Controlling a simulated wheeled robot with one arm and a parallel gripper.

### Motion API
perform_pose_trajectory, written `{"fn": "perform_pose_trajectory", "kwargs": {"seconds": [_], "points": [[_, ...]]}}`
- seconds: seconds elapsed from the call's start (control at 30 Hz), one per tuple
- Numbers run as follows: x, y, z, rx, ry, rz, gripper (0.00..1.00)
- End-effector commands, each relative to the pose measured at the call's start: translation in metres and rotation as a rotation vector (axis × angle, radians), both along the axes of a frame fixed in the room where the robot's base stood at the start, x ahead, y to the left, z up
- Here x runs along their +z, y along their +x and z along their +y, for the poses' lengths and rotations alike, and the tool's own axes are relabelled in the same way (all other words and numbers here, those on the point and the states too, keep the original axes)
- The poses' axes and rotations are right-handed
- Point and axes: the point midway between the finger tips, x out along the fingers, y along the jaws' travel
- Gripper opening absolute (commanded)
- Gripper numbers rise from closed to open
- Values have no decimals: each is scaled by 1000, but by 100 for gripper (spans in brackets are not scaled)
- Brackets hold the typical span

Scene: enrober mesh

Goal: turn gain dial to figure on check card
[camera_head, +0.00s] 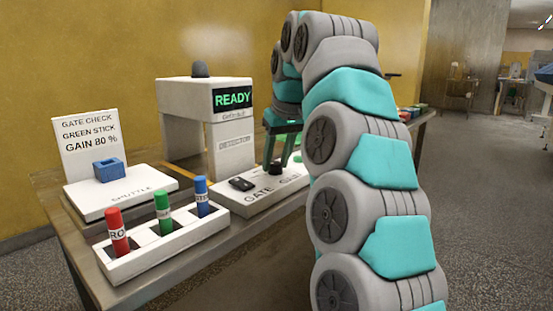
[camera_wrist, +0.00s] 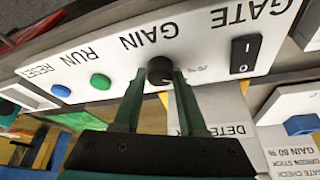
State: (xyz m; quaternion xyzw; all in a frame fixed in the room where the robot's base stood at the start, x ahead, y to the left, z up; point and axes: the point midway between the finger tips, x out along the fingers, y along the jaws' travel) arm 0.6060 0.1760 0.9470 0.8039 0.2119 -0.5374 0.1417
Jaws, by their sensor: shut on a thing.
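The gain dial (camera_wrist: 160,70) is a small black knob on the white gate panel (camera_wrist: 215,45), under the upside-down word GAIN in the wrist view. My gripper (camera_wrist: 159,76) is shut on the dial, one green finger on each side. In the head view the dial (camera_head: 275,168) sits below my gripper (camera_head: 280,160), partly hidden by my arm. The dial's pointer and scale figures are too small to read. The check card (camera_head: 88,143) stands at the left and reads GATE CHECK, GREEN STICK, GAIN 80 %.
The panel has a black rocker switch (camera_wrist: 244,52), a green button (camera_wrist: 100,81) and a blue button (camera_wrist: 61,91). The gate's display (camera_head: 233,98) reads READY. A white rack (camera_head: 150,262) holds red, green and blue sticks. A blue holder (camera_head: 109,169) sits on the shuttle plate.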

Motion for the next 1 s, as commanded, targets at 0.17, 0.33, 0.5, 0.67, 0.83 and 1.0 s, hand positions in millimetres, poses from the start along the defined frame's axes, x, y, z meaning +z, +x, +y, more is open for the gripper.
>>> {"fn": "perform_pose_trajectory", "kwargs": {"seconds": [0.17, 0.33, 0.5, 0.67, 0.83, 1.0], "points": [[0, 0, 0, -1, 0, -1, 0], [0, 0, 0, -27, -1, -2, 0], [0, 0, -1, -108, 0, -2, 0], [0, 0, 0, -216, -2, -2, 0], [1, -1, 1, -332, -2, -2, 0], [1, -1, 2, -429, -1, -2, 0]]}}
